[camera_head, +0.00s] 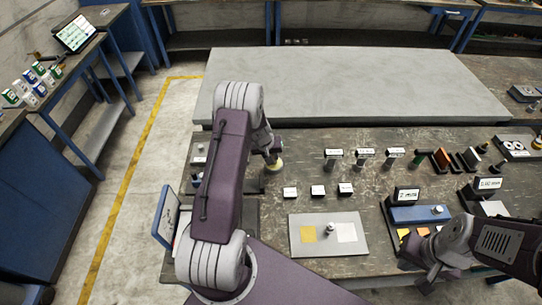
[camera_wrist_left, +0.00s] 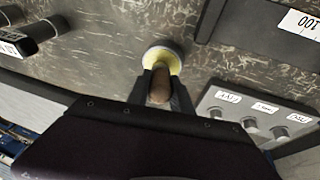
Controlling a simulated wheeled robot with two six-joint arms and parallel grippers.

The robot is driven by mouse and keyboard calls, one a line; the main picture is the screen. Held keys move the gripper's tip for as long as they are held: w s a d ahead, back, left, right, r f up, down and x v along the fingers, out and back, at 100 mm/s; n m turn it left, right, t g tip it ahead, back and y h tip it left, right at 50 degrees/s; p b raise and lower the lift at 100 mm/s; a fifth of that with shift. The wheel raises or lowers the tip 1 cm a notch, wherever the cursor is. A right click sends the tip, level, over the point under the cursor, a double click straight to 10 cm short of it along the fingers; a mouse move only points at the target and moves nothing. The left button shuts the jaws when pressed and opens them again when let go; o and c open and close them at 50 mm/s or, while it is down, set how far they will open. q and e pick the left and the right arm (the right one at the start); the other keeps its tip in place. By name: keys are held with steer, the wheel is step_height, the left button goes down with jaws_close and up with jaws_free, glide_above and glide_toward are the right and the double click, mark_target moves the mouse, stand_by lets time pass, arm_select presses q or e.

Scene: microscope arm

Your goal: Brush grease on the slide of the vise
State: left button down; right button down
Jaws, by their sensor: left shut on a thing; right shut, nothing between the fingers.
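My left gripper (camera_head: 268,150) is over the left part of the workbench (camera_head: 375,180). In the left wrist view my left gripper (camera_wrist_left: 160,85) is shut on a brown rounded handle (camera_wrist_left: 160,86), which looks like the brush's. Just beyond the handle is a round yellow piece with a pale rim (camera_wrist_left: 163,56), perhaps a grease tin; it also shows below the gripper in the head view (camera_head: 273,164). The bristles are hidden, and I cannot tell whether they touch the yellow. My right gripper (camera_head: 430,282) is low at the right, shut and empty. I cannot make out the vise for certain.
A grey plate (camera_head: 300,247) with yellow and white squares lies at the front. A blue block (camera_head: 418,215), small labelled blocks and dark holders stand to its right and behind. A raised grey slab (camera_head: 350,88) spans the back. In the wrist view, a plate with knobs (camera_wrist_left: 225,112) is close by.

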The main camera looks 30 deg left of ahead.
stand_by(0.4)
arm_select(q)
step_height(320, 180, up, 7)
steer(key=p, duration=0.6)
stand_by(0.5)
